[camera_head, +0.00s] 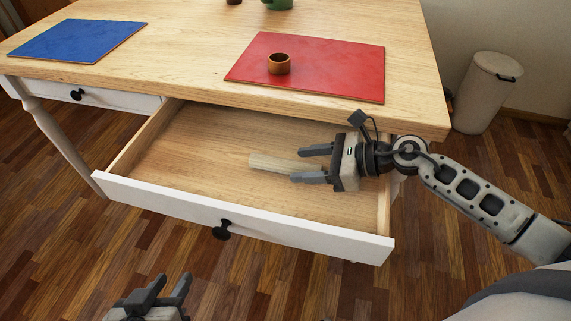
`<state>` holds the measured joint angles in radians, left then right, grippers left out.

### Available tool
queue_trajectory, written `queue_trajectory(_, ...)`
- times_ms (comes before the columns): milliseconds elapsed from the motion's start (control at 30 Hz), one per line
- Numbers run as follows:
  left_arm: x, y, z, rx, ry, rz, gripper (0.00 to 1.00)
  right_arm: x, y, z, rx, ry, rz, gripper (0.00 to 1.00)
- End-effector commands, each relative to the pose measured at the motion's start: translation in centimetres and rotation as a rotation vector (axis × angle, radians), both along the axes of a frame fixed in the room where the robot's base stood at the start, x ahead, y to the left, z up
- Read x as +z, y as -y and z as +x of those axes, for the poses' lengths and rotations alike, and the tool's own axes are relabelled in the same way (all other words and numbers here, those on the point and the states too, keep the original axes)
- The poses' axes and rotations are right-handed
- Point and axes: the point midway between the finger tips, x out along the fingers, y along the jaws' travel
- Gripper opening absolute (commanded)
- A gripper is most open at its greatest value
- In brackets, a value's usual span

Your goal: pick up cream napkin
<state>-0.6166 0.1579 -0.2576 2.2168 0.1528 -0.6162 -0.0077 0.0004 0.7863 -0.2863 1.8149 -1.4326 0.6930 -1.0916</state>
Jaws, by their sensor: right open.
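The cream napkin (268,162) appears as a narrow, pale, rolled or folded strip lying in the open drawer (190,152). My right gripper (311,164) reaches into the drawer from the right. It is open, with its two fingers pointing left, one on each side of the napkin's right end. The napkin's left end sticks out past the fingertips. I cannot tell whether either finger touches it. My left gripper (172,277) is low at the bottom edge of the view, in front of the drawer and away from the napkin. Its fingers look parted and empty.
The white drawer front (290,230) has a black knob (222,230). The wooden tabletop (185,55) overhangs the drawer's back. On it lie a blue mat (75,40) and a red mat (335,75) bearing a brown cup (279,64). A bin (484,92) stands at the right.

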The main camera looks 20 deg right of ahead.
Motion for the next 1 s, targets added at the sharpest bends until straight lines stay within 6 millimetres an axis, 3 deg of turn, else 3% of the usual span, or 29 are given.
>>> queue_trajectory(200, 0.2, 0.1, -0.1, 0.003, 0.003, -0.007, 0.36, -0.9, -2.1, 1.5, -0.001, 0.002, 0.000, 0.53)
queue_trajectory(467, 0.1, 0.1, -0.2, 0.004, -0.001, -0.007, 0.36, -1.1, -2.2, 1.5, -0.001, 0.001, -0.001, 0.53)
queue_trajectory(633, -0.1, 0.1, -0.2, 0.003, -0.005, -0.006, 0.36, -1.1, -2.2, 1.5, 0.000, 0.001, -0.001, 0.06)
queue_trajectory(1000, -0.1, 0.0, -0.3, 0.004, -0.009, -0.003, 0.36, -0.8, -2.2, 1.5, 0.000, 0.002, -0.001, 0.05)
